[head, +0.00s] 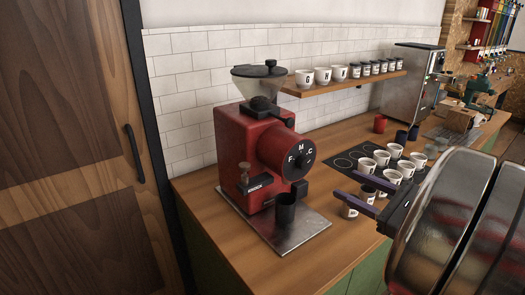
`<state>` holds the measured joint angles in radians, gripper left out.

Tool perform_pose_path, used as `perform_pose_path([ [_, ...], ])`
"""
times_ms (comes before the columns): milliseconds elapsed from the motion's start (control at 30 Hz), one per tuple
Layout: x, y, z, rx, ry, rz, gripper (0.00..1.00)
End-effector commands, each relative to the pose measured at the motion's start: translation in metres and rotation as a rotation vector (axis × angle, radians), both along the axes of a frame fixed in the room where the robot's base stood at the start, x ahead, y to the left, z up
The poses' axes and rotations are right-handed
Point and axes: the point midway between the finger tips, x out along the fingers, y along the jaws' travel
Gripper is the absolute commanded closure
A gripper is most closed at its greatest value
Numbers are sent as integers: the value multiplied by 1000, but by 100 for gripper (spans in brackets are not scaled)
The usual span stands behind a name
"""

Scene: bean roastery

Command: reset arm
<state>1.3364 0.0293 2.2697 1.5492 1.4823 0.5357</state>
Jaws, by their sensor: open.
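My gripper (338,183) reaches in from the right in the head view, its two dark purple fingers pointing left. The fingers are apart, and I see nothing held between them. They are in front of the counter's edge and several white cups; one cup (351,210) is partly hidden behind the lower finger. Whether a finger touches that cup I cannot tell. My large shiny arm links fill the lower right and hide part of the counter.
A red grinder (243,150) with a dark cup (286,210) stands on a metal tray (305,235) left of my gripper. White cups (381,158) stand on the wooden counter (320,262). A shelf (345,81) holds cups and jars above. A steel machine (408,82) stands behind.

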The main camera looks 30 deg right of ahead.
Motion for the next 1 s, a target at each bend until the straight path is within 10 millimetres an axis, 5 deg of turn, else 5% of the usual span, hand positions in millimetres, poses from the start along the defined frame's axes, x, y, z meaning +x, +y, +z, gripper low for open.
perform_pose_path([
  [367, 17, 17, 6, -61, 16, 40, 50],
  [1000, 103, 150, 53, -534, 50, 293, 50],
])
